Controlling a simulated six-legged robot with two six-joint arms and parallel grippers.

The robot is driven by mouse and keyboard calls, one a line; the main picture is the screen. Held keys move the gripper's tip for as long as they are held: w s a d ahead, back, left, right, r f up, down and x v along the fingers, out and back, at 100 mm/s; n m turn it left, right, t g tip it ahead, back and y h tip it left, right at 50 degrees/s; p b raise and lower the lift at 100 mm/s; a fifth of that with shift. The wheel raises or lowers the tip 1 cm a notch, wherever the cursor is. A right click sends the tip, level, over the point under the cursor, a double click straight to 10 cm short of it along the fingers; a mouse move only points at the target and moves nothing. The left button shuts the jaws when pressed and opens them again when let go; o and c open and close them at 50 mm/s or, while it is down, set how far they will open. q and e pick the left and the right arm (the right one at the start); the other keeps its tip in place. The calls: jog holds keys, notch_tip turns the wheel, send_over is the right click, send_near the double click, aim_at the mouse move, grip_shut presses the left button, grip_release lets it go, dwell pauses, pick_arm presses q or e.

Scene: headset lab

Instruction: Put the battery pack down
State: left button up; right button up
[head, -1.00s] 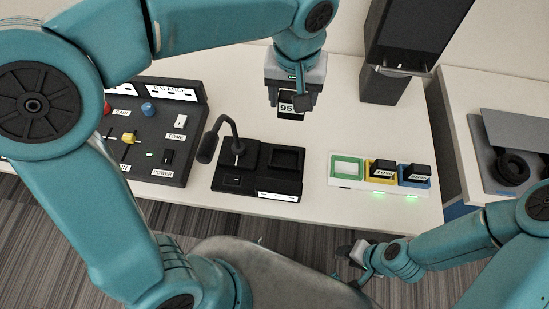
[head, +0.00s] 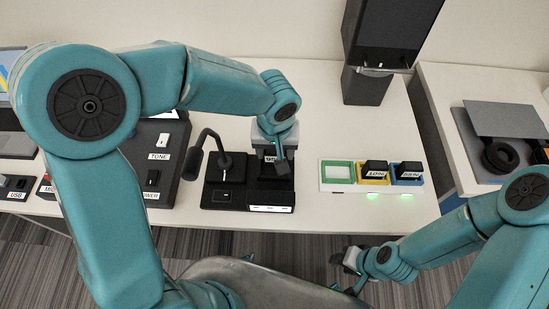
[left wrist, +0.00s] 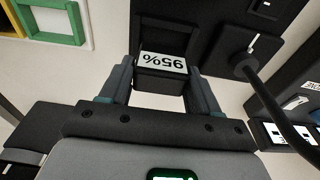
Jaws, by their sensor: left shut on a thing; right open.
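My left gripper (head: 273,160) is shut on a black battery pack with a white 95% label (left wrist: 163,66). In the head view the pack is mostly hidden by the gripper. The pack is over the right part of a black microphone base (head: 222,196). In the left wrist view the pack lines up with a square recess (left wrist: 165,36) in that base; I cannot tell if it touches. My right gripper (head: 347,262) is open and empty, low in front of the table.
A gooseneck microphone (head: 195,160) rises left of the pack. A white charger (head: 338,187) at right has an empty green bay (head: 340,172), and yellow and blue bays holding packs. A control panel (head: 160,150) stands left. White table is clear behind.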

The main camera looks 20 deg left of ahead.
aim_at(274, 159)
pick_arm(q)
notch_tip(274, 159, down, 4)
jog(key=shift+s+a+r, duration=0.1)
jog(key=shift+s+a, duration=0.05)
jog(key=shift+f, duration=0.2)
jog(key=shift+f+b, duration=0.1)
jog(key=shift+b, duration=0.3)
jog(key=o, duration=1.1)
